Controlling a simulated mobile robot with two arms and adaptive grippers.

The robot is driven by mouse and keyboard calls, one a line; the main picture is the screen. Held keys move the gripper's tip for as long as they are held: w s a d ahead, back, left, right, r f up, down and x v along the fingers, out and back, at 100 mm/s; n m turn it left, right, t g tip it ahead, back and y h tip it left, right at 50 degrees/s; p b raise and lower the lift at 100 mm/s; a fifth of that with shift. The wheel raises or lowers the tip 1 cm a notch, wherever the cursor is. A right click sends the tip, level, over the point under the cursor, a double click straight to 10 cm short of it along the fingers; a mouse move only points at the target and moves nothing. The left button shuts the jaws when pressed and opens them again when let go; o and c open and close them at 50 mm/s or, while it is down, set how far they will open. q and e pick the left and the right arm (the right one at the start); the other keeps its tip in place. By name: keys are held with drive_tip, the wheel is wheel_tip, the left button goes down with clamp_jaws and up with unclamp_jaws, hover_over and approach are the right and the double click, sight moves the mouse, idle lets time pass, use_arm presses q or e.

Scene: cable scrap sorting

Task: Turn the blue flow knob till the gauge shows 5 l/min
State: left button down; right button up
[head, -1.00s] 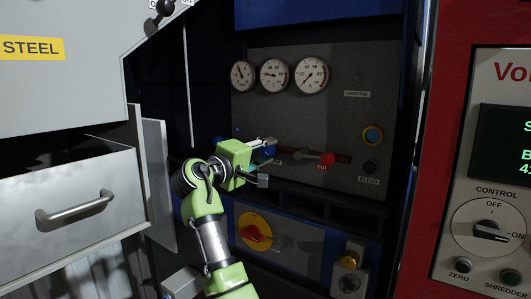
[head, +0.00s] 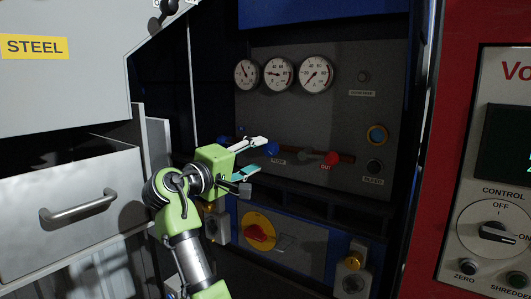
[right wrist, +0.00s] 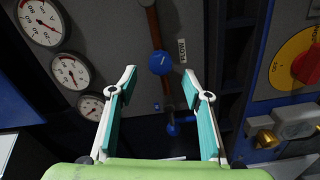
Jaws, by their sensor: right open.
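The blue flow knob (head: 271,150) is on the grey panel above a small label, at the left part of a red-brown pipe. In the right wrist view the blue knob (right wrist: 160,62) lies beyond and between the fingertips, with no finger touching it. My right gripper (head: 262,154) is open and empty, just left of the knob; both teal-lined fingers show in the right wrist view (right wrist: 160,78). Three round gauges, left (head: 246,74), middle (head: 277,74) and right (head: 315,74), sit above; their fine readings are too small to tell. My left gripper is out of view.
A red knob (head: 331,159) sits to the right on the same pipe. Below are a yellow-and-red rotary switch (head: 259,231) and a brass fitting (head: 353,262). An open grey drawer (head: 70,200) stands at the left. A red-framed control panel (head: 497,230) is at the right.

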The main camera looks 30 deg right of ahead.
drive_tip(key=shift+v, duration=2.4)
